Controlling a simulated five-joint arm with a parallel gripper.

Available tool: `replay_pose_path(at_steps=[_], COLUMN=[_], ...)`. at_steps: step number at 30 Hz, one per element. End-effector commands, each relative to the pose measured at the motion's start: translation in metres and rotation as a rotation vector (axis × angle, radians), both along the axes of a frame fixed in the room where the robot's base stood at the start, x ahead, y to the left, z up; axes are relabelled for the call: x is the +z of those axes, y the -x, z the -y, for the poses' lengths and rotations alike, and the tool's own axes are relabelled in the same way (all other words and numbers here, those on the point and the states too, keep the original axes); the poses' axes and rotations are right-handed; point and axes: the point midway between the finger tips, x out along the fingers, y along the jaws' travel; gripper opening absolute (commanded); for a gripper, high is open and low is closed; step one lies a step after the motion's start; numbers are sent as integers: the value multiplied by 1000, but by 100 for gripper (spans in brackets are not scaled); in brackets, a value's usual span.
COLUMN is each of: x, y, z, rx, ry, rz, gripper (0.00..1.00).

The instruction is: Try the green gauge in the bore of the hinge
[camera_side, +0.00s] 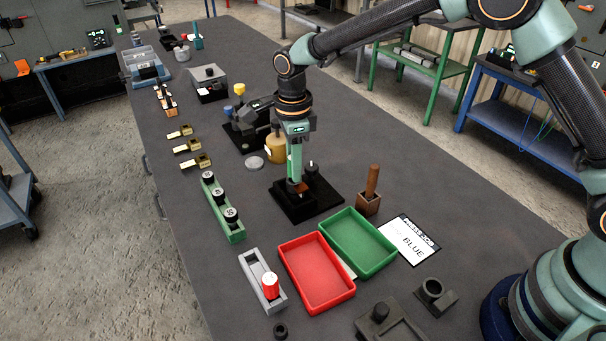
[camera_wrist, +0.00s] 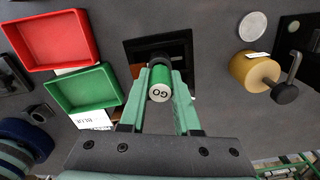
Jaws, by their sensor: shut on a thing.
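A green gauge (camera_wrist: 160,78) with a pale end cap marked GO is held between the two fingers of my gripper (camera_wrist: 161,72) in the wrist view. In the side view my gripper (camera_side: 296,184) points down over a black square fixture (camera_side: 288,210). The fixture also shows in the wrist view (camera_wrist: 131,48), behind the gauge's far end. A copper-coloured part shows at the fingertips in the side view; I cannot tell if it is the hinge. The hinge bore is hidden, so I cannot tell whether the gauge is in it.
A wooden block (camera_side: 368,206) with a brown handle stands right of the fixture. A green tray (camera_side: 384,262) and a red tray (camera_side: 341,291) lie in front. A yellow-brown cylinder (camera_side: 277,150) stands behind.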

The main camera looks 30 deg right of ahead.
Motion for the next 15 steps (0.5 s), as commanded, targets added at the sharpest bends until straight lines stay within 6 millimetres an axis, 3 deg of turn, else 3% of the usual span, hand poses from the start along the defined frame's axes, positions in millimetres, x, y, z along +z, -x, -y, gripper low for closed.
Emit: replay_pose_path(at_steps=[15], x=[19], y=[0], z=[0], rx=[0], ry=[0], rz=[2], gripper=[0])
